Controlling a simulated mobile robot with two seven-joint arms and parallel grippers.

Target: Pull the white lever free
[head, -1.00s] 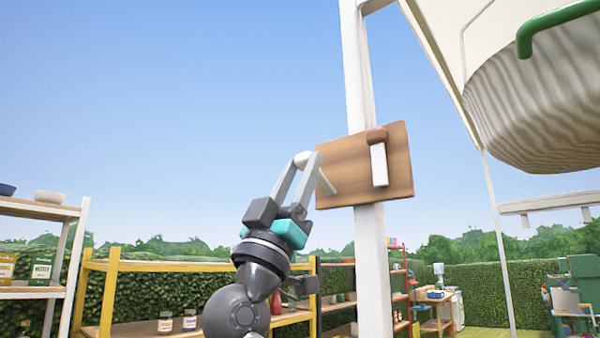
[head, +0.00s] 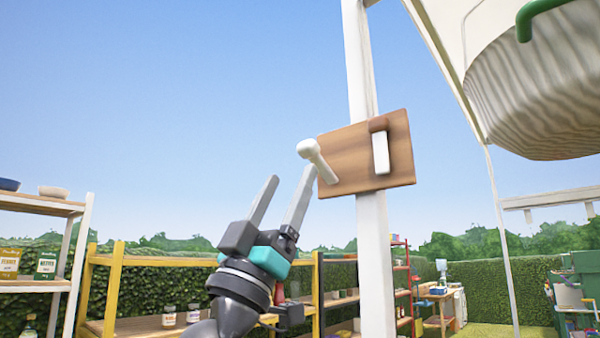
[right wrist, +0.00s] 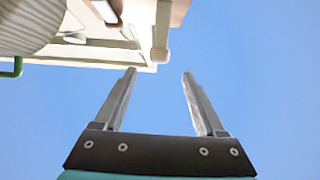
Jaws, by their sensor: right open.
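The white lever (head: 318,162) has a rounded knob and sticks out from the left part of a brown wooden board (head: 352,176) on a white post. My right gripper (head: 290,176) is open and empty, below and left of the lever's knob, with its fingers pointing up. In the right wrist view the lever (right wrist: 161,30) shows beyond the gap between the open fingers (right wrist: 160,73), apart from them. A second lever, white with a brown top (head: 380,150), is on the board's right part. My left gripper is not in view.
The white post (head: 373,250) carries the board. A large pale ribbed tub (head: 535,95) with a green handle hangs at upper right. Shelves with jars (head: 168,318) stand low behind my arm. Open sky surrounds the gripper's left side.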

